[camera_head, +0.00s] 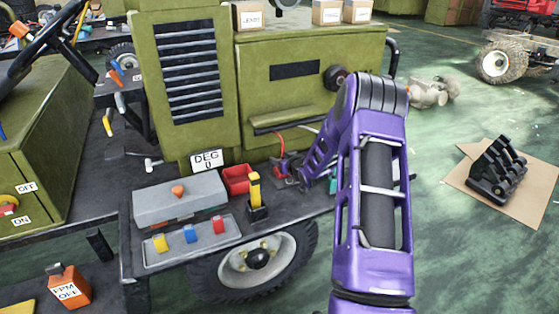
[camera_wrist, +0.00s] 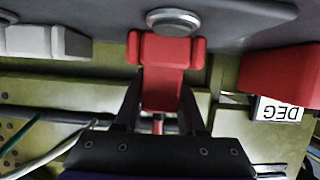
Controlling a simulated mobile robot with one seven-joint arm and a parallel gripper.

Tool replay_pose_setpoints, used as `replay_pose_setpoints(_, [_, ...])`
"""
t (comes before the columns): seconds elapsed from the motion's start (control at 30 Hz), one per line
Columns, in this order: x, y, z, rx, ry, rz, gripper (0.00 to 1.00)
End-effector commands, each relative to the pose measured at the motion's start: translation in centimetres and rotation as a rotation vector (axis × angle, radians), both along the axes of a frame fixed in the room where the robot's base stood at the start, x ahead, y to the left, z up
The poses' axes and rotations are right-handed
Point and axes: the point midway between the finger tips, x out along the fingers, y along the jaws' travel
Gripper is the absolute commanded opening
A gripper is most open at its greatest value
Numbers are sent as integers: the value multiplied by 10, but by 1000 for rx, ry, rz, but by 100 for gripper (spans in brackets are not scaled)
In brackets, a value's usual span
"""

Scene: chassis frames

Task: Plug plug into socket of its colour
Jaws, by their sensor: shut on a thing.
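My gripper (camera_wrist: 161,88) is shut on a red plug (camera_wrist: 163,55) in the wrist view, with one dark finger on each side of its narrow body. The plug's wider end points up in the picture, close to a round silver fitting (camera_wrist: 172,20) on a grey surface. I cannot tell whether they touch. In the head view my gripper (camera_head: 292,174) is at the bench's right part, partly hidden by my purple arm. A white block-shaped piece (camera_wrist: 45,40), possibly another plug, is at the wrist view's left. I cannot clearly identify a coloured socket.
A red bin (camera_head: 237,180) stands left of my gripper; it also shows in the wrist view (camera_wrist: 285,75). A yellow-handled lever (camera_head: 255,190) stands close by. A grey panel (camera_head: 205,243) carries yellow, blue and red pieces. Loose cables (camera_wrist: 45,117) run behind my gripper.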

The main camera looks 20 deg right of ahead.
Motion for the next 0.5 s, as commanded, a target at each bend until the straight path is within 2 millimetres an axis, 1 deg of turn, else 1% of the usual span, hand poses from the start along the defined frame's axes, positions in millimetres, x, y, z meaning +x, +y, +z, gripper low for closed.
replay_pose_setpoints(0.17, [0, 0, 2, -1, -2, 0, 0])
replay_pose_setpoints(0.3, [0, 0, -3, -1, -2, 0, 0])
replay_pose_setpoints(0.33, [0, 0, -3, -1, -2, 0, 41])
replay_pose_setpoints(0.4, [0, 0, -2, -1, -2, 0, 54])
replay_pose_setpoints(0.5, [0, 0, -2, 0, -1, 0, 69])
